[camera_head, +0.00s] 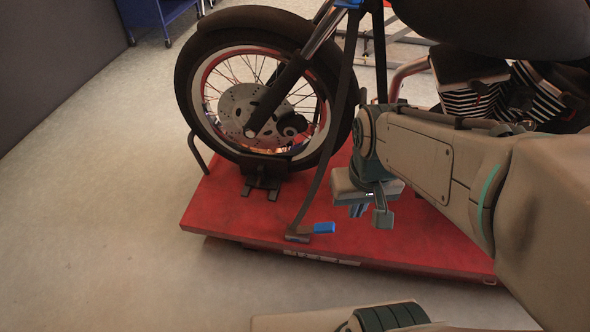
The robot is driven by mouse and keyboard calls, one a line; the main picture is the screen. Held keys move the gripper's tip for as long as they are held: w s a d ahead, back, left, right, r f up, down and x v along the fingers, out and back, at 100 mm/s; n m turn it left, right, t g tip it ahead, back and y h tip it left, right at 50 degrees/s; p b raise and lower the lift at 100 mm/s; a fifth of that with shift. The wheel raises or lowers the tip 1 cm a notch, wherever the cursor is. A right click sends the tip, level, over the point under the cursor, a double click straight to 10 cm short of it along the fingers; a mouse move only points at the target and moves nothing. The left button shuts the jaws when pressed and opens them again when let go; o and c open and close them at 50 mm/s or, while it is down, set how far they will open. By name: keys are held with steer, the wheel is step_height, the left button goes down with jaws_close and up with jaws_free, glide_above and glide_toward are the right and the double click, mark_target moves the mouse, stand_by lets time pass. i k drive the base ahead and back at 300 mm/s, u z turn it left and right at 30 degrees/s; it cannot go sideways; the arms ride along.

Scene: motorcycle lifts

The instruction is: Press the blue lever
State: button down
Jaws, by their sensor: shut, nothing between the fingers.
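The blue lever (323,228) is a short blue handle pointing right from a small dark base on the red lift platform, close to its front edge. A dark strap (328,165) rises from that base along the motorcycle. My gripper (371,213) hangs from my arm to the right of the lever and above the platform. It is shut and empty, and apart from the lever. The lever is in plain view, not covered by my arm.
The red lift platform (225,205) carries a motorcycle, its front wheel (200,130) in a dark wheel chock (262,176). A bent dark bar (195,152) stands at the left edge. A blue cart (160,12) is at the back. Floor at left and front is clear.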

mark_target(319, 227)
steer(key=u, duration=0.15)
steer(key=k, duration=1.1)
steer(key=z, duration=0.55)
